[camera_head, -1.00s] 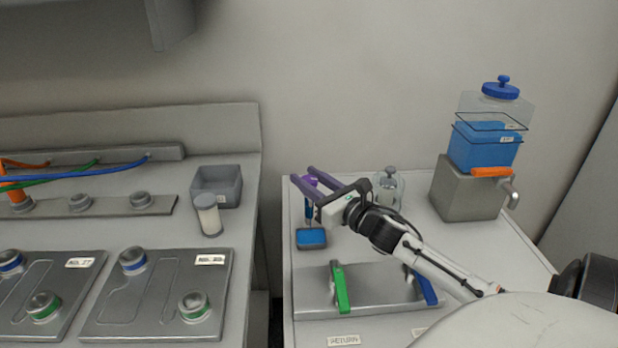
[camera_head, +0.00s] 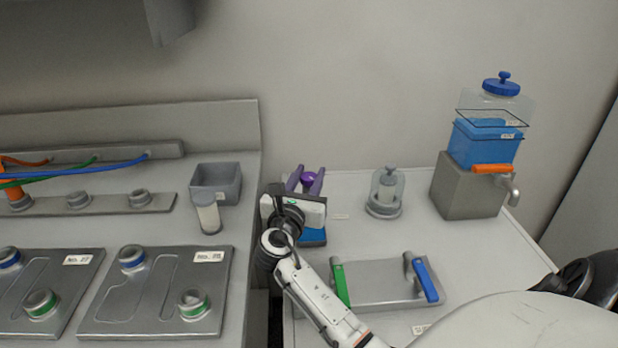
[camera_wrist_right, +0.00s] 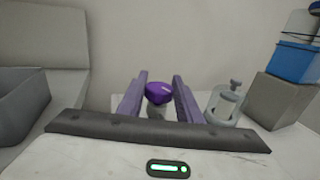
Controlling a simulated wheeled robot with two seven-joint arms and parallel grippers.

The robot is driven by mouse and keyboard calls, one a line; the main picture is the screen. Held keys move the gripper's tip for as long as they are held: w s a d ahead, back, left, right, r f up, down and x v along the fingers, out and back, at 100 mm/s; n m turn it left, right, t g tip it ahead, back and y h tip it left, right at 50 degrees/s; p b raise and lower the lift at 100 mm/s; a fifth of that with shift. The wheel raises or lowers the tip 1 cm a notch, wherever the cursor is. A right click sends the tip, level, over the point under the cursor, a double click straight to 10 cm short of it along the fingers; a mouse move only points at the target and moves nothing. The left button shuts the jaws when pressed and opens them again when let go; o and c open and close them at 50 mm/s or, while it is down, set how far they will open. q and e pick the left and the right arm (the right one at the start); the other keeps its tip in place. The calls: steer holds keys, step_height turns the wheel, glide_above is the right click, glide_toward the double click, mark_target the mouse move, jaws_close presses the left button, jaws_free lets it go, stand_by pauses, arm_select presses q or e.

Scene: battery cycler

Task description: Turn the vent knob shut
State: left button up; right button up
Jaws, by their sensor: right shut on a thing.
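A purple knob (camera_head: 309,180) sits at the back left of the white table, between the purple fingers of my right gripper (camera_head: 306,177). The right gripper is shut on it; in the right wrist view the rounded purple top (camera_wrist_right: 158,93) shows between the fingers (camera_wrist_right: 157,86). The body under the knob is mostly hidden behind my wrist. A blue-filled tray (camera_head: 313,237) shows partly below the wrist. My left gripper is not in view.
A glass bell with a grey knob (camera_head: 386,193) stands to the right. A metal plate with green and blue handles (camera_head: 380,285) lies in front. A blue-lidded tank (camera_head: 487,125) stands on a grey block (camera_head: 467,187). A grey bin (camera_head: 216,182) and white-capped vial (camera_head: 207,215) are left.

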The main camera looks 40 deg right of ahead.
mark_target(310, 176)
steer(key=m+g+h+b, duration=0.1)
steer(key=m+g, duration=0.1)
steer(key=g, duration=0.1)
steer(key=m+g+h+b, duration=0.1)
steer(key=m+g, duration=0.2)
steer(key=g, duration=0.1)
steer(key=shift+f+h, duration=0.15)
steer(key=shift+h, duration=0.15)
steer(key=shift+g, duration=0.5)
steer(key=o, duration=1)
steer(key=shift+o, duration=0.2)
step_height(310, 176, up, 10)
steer(key=shift+r+p, duration=0.1)
steer(key=shift+p, duration=0.3)
steer(key=shift+s, duration=0.1)
